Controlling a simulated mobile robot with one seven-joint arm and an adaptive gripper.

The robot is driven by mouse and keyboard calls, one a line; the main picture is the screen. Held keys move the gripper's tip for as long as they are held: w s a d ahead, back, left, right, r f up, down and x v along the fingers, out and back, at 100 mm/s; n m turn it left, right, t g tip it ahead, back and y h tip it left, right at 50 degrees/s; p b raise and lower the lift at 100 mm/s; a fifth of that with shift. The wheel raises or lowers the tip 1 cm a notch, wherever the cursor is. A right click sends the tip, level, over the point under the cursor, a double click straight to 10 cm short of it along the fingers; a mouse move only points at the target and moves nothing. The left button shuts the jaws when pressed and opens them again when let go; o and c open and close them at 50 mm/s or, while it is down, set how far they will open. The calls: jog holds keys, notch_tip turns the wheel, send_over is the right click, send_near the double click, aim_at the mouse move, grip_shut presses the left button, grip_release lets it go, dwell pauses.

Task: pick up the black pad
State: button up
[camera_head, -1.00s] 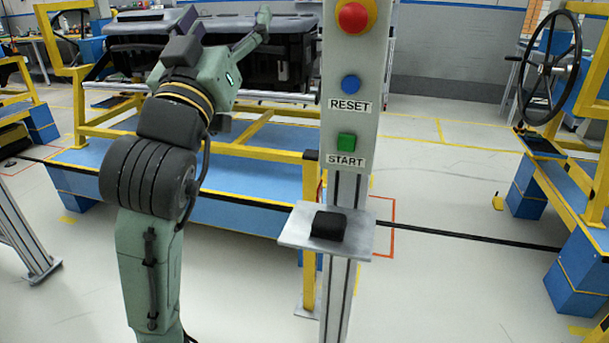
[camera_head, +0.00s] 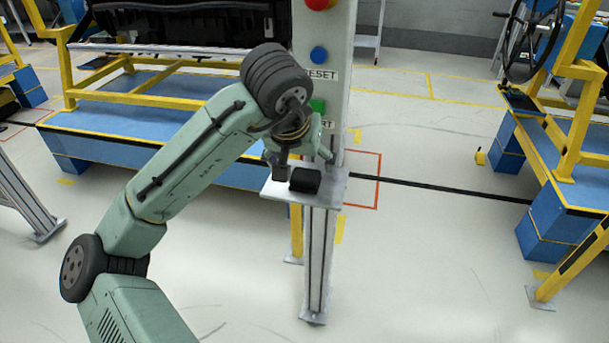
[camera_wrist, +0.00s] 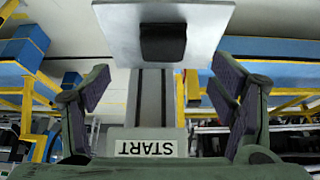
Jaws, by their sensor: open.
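The black pad (camera_head: 305,180) is a small dark block lying on a light metal shelf (camera_head: 273,192) fixed to the front of a grey post. In the wrist view the black pad (camera_wrist: 163,42) shows at the top centre on the shelf (camera_wrist: 115,28). My gripper (camera_wrist: 157,95) is open and empty, its two fingers apart at left and right, with the pad beyond the fingertips and between their lines.
The control post (camera_head: 319,260) carries a red button (camera_head: 319,3), a blue reset button (camera_head: 318,55) and a green start button (camera_head: 318,105). A blue and yellow platform (camera_head: 110,135) stands behind at left. A steering wheel stand (camera_head: 535,45) is at right.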

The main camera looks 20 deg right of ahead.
aim_at(305, 174)
jog(key=x, duration=0.2)
jog(key=p+x, duration=0.1)
jog(key=x, duration=0.2)
jog(key=p+x, duration=0.1)
jog(key=x, duration=0.2)
jog(key=shift+w, duration=0.4)
jog(key=shift+c, duration=0.5)
jog(key=c, duration=1)
jog(key=shift+r, duration=0.1)
jog(key=shift+c, duration=0.2)
jog(key=shift+r, duration=0.45)
notch_tip(305, 174, up, 2)
jog(key=shift+d+r+b, duration=0.1)
jog(key=shift+b, duration=0.55)
jog(key=s+a+r+b, duration=0.1)
jog(key=s+a+b, duration=0.2)
jog(key=s+a, duration=0.5)
jog(key=s, duration=0.5)
jog(key=shift+s+a+r, duration=0.3)
jog(key=shift+a+r, duration=0.05)
jog(key=shift+r, duration=0.05)
